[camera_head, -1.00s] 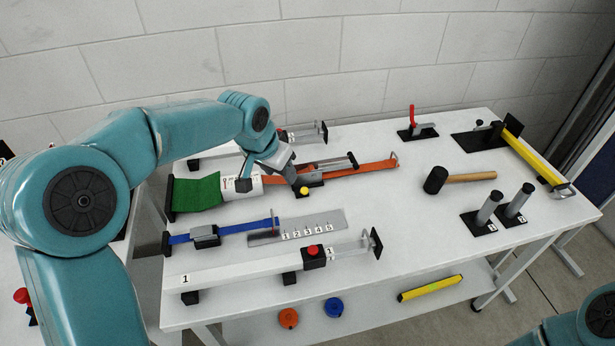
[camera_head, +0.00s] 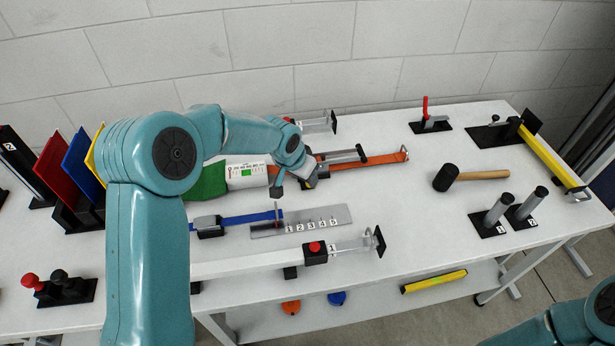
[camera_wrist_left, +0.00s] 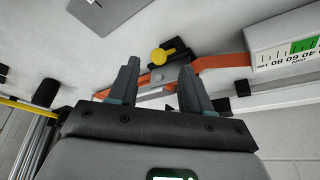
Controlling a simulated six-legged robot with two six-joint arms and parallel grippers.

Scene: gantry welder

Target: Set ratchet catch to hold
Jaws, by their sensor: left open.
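The ratchet sits on an orange strap (camera_head: 370,162) on the table, with its metal lever (camera_head: 345,155) lying along the strap. In the left wrist view, its yellow-knobbed catch (camera_wrist_left: 160,56) shows on a black block beside the orange strap (camera_wrist_left: 215,61). My left gripper (camera_head: 293,181) is open and empty over the ratchet. In the wrist view its two fingertips (camera_wrist_left: 158,68) stand on either side of the yellow knob; whether they touch it I cannot tell. In the head view the gripper hides the knob. My right gripper is out of view.
A white gauge (camera_head: 246,174) with a green band lies left of the ratchet. A blue strap (camera_head: 245,217) and numbered metal plate (camera_head: 300,222) lie in front.

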